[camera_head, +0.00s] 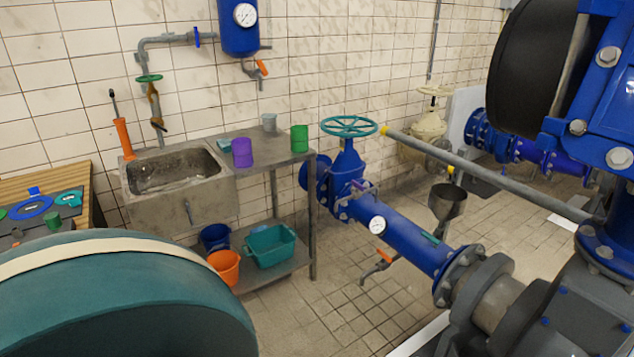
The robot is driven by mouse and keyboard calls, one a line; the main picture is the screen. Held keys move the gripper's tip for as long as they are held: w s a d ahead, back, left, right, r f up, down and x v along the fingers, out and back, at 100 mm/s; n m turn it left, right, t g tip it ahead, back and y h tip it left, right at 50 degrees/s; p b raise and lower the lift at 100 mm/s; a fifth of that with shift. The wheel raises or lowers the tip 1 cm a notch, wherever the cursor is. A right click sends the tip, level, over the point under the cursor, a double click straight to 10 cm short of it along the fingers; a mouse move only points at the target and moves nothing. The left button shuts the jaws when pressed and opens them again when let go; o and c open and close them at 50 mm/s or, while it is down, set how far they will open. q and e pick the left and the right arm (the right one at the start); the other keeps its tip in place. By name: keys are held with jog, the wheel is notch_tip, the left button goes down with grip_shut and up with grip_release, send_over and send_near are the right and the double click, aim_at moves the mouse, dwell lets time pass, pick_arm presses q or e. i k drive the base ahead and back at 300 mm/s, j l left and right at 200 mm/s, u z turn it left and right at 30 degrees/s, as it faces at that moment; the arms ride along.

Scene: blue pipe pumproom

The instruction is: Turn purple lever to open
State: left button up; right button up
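A small purple lever (362,186) sits on top of the thick blue pipe (408,238), just below the blue valve body with the green handwheel (349,126). It is small in the view, and I cannot tell its exact angle. Neither of my grippers shows in the head view.
A pressure gauge (377,225), a small green lever (430,238) and an orange-handled tap (383,256) are on the same pipe. A large teal drum (120,300) fills the lower left. Tiled floor (325,305) is open between.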

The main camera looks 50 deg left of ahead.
aim_at(358, 185)
jog(key=u, duration=1.35)
jog(key=i+l+u, duration=0.1)
jog(key=i+u, duration=0.15)
jog(key=i, duration=0.6)
jog(key=i+u, duration=0.1)
jog(key=i, duration=0.45)
jog(key=i+u, duration=0.1)
jog(key=i, duration=0.45)
jog(key=i+l+u, duration=0.1)
jog(key=i, duration=0.4)
jog(key=i+l+u, duration=0.1)
jog(key=i, duration=0.45)
jog(key=l, duration=0.1)
